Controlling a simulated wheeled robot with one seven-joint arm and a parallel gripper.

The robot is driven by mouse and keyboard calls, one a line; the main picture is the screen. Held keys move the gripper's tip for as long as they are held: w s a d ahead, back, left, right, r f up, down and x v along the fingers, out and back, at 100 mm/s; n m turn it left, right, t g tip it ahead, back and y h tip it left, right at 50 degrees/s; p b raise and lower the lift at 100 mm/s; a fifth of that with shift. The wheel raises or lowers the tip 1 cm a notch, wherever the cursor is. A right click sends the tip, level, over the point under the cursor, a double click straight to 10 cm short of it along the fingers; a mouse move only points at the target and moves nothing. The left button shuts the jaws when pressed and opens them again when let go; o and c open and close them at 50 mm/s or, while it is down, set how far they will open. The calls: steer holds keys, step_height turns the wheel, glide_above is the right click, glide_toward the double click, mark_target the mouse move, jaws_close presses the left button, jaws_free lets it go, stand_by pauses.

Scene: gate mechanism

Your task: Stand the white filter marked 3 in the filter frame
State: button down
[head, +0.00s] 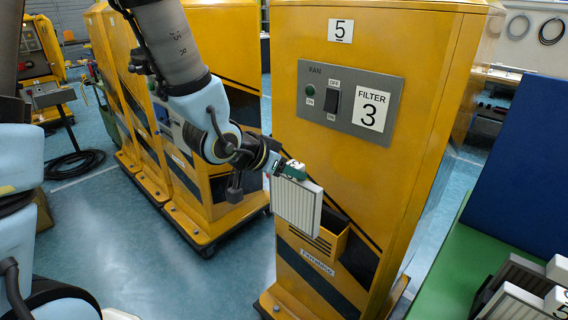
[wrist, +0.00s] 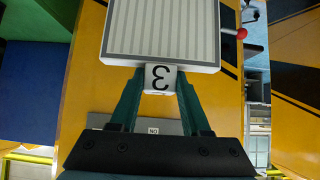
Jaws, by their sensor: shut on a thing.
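The white filter marked 3 (head: 297,208) hangs upright from my gripper (head: 290,170), its ribbed face showing in the head view. In the wrist view the filter (wrist: 162,30) extends beyond my fingertips (wrist: 160,78), which are shut on its small white tab with the 3. The filter frame looks to be the yellow open-topped pocket (head: 341,243) low on the front of the yellow cabinet marked 5. The filter hides the pocket's left part. I cannot tell the gap between the filter and the pocket.
The yellow cabinet (head: 430,95) carries a grey fan panel (head: 312,78) with a switch and a FILTER 3 label. More filters (head: 515,303) lie on the green bench (head: 450,262) at lower right. More yellow cabinets (head: 228,45) stand behind my arm. A red knob (wrist: 241,33) shows beside the filter.

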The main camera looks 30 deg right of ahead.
mark_target(290, 194)
steer(key=shift+w+d+f+p, duration=0.1)
steer(key=shift+d+p, duration=0.2)
steer(key=shift+d, duration=0.15)
steer(key=shift+w+d+f, duration=0.6)
steer(key=shift+w+d, duration=0.55)
steer(key=shift+d, duration=3.35)
step_height(290, 194, down, 13)
steer(key=b, duration=1)
steer(key=shift+b, duration=0.35)
steer(key=shift+f+b, duration=0.3)
steer(key=shift+f, duration=0.1)
steer(key=shift+c, duration=1.4)
jaws_free()
steer(key=shift+a, duration=0.1)
steer(key=b+v, duration=0.1)
steer(key=v, duration=0.9)
steer(key=shift+s+a+r, duration=0.15)
steer(key=shift+a+r, duration=0.1)
steer(key=shift+r, duration=0.05)
